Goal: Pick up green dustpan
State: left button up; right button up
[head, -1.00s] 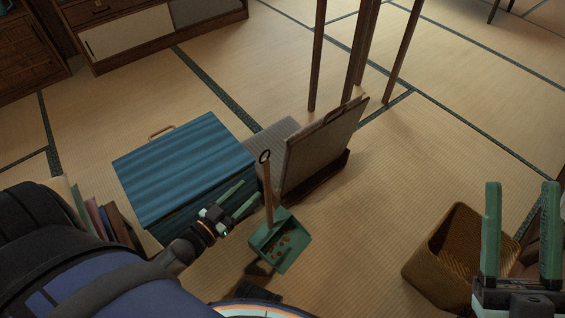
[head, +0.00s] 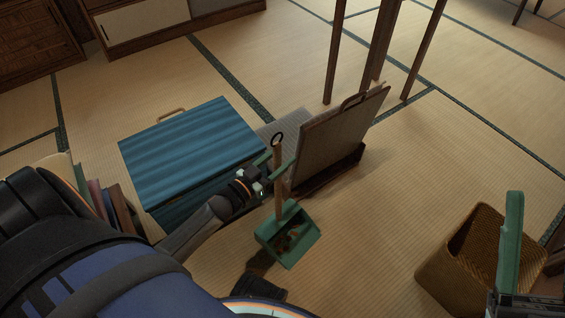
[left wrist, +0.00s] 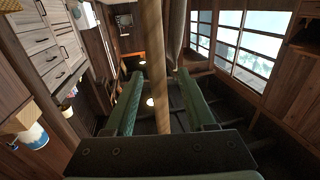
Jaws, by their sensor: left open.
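The green dustpan (head: 288,236) stands on the tatami in the lower middle of the head view, with small reddish-brown bits in its pan. Its upright wooden handle (head: 278,185) ends in a dark ring at the top. My left gripper (head: 275,166) is open at the upper part of the handle, one finger on each side. In the left wrist view the handle (left wrist: 155,70) runs between the two green fingers, with gaps beside it. My right gripper (head: 514,240) is at the right edge, away from the dustpan; only one finger shows clearly.
A blue ribbed box (head: 190,150) stands left of the dustpan. A leaning board-like case (head: 338,140) stands close behind it on the right. A brown woven basket (head: 450,265) is near my right gripper. Books (head: 108,200) stand by my left arm. Open tatami lies to the right.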

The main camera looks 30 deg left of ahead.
pick_arm(q)
jog(key=shift+w+d, duration=0.25)
jog(key=shift+w, duration=0.75)
grip_shut()
jog(key=shift+r, duration=0.1)
